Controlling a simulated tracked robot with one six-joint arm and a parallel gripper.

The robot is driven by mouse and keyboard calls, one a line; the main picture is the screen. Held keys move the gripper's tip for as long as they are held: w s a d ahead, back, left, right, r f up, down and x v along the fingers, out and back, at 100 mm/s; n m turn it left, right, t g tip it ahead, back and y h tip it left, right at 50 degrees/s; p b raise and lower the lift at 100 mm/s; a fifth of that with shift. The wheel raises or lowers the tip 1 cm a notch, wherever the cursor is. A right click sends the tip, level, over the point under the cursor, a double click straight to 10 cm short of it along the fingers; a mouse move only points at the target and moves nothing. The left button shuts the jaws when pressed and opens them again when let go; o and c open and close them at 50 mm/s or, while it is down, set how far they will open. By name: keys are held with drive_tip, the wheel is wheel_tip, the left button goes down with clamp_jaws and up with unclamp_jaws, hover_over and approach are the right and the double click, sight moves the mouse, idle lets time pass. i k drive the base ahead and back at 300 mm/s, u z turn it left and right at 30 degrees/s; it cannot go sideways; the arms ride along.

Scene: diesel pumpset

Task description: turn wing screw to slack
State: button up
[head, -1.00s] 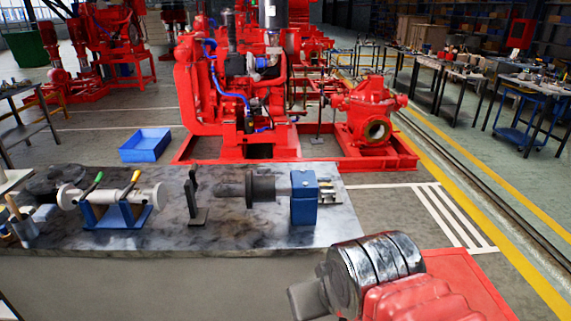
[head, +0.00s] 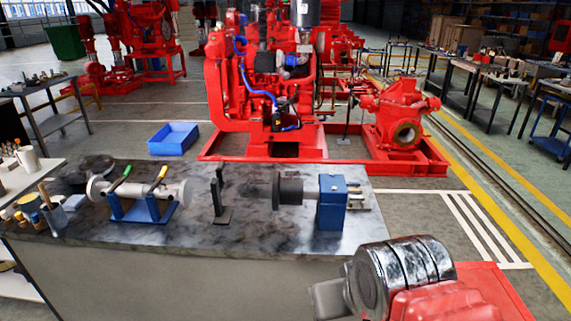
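No wing screw can be made out for certain; it is too small or hidden. On the metal bench (head: 265,235) a blue clamp stand (head: 143,208) holds a pale cylinder (head: 172,192) lying flat, with a green-handled lever (head: 120,179) and a yellow-handled lever (head: 158,178). A black upright bracket (head: 218,196) stands to its right. Further right, a blue block (head: 332,203) carries a dark cylinder (head: 289,191) pointing left. My arm, red with silver bands, shows at the lower right, apart from these things. My gripper's fingers are not visible.
A small side table (head: 28,178) with jars and tools stands at the left. Behind the bench are a blue bin (head: 173,138) on the floor and the red pumpset (head: 290,95). Right of the bench the striped floor (head: 485,228) is clear.

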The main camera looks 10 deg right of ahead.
sight(291, 172)
drive_tip(key=i, duration=0.9)
drive_tip(key=z, duration=0.05)
